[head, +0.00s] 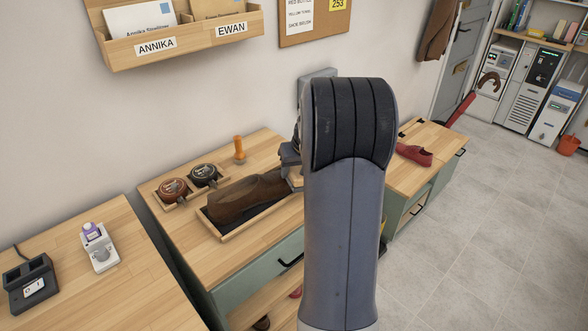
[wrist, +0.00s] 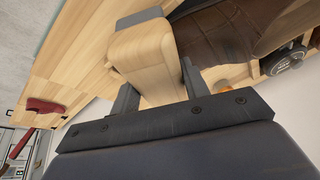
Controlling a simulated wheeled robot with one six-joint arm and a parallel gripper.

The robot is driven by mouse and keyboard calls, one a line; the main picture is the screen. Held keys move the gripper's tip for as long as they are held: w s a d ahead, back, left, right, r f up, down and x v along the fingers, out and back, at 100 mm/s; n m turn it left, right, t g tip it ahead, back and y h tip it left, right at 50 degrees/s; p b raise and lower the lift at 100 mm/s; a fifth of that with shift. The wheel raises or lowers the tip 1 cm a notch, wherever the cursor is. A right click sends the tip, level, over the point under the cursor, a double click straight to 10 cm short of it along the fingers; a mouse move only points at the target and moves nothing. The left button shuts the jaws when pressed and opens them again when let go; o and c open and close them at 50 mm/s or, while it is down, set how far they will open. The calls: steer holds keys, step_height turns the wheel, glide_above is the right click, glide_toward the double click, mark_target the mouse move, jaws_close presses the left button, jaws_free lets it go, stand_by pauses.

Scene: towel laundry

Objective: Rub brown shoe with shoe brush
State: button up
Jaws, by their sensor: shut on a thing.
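The brown shoe (head: 245,197) lies on its side-long tray (head: 221,236) on the wooden bench top. Part of it shows large at the top of the wrist view (wrist: 220,38). My gripper (head: 290,157) is shut on the pale wooden shoe brush (wrist: 145,52), with one finger on each side of it in the wrist view (wrist: 156,85). In the head view, a little of the brush (head: 295,178) shows at the right end of the shoe. My arm hides the rest. I cannot tell whether the brush touches the shoe.
A red shoe (head: 414,154) lies on the bench at right. A wall letter rack (head: 190,38) hangs above. Another table (head: 75,285) is at left.

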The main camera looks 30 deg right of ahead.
steer(key=shift+d+r+p, duration=0.2)
steer(key=shift+r+p, duration=0.85)
steer(key=shift+r, duration=0.45)
steer(key=shift+d+r+p, duration=0.15)
steer(key=shift+r+p, duration=0.9)
steer(key=shift+r, duration=0.45)
steer(key=shift+d+r+p, duration=0.2)
steer(key=shift+r+p, duration=0.95)
steer(key=shift+r, duration=0.4)
steer(key=shift+w+a+f, duration=0.1)
steer(key=shift+w, duration=0.05)
